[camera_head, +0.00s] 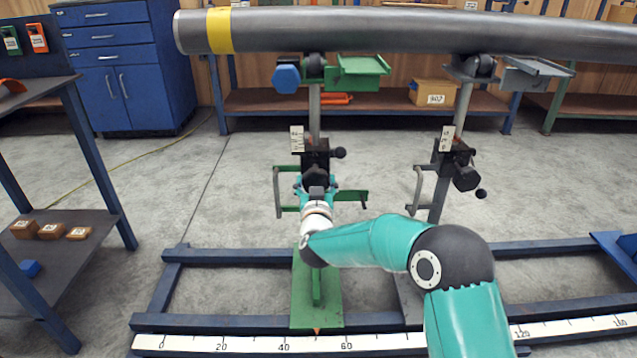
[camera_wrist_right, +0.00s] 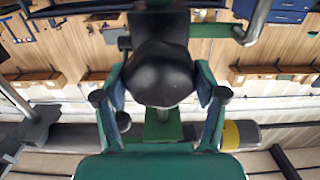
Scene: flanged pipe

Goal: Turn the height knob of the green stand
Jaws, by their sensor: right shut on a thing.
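The green stand (camera_head: 304,301) stands on the blue rail frame, with a grey post and a green top holding the pipe (camera_head: 380,31). Its black height knob (camera_wrist_right: 158,72) fills the middle of the right wrist view; in the head view the gripper mostly hides it. My right gripper (camera_head: 316,188) has come up to the front of the stand's black block. Its two fingers lie on either side of the knob and are shut on it. My left gripper is in neither view.
A grey stand (camera_head: 437,200) with its own dark knob stands to the right. A crank handle (camera_head: 278,190) sticks out left of the green stand. A blue hexagonal knob (camera_head: 286,79) sits near the pipe. A shelf table (camera_head: 85,228) is at the left.

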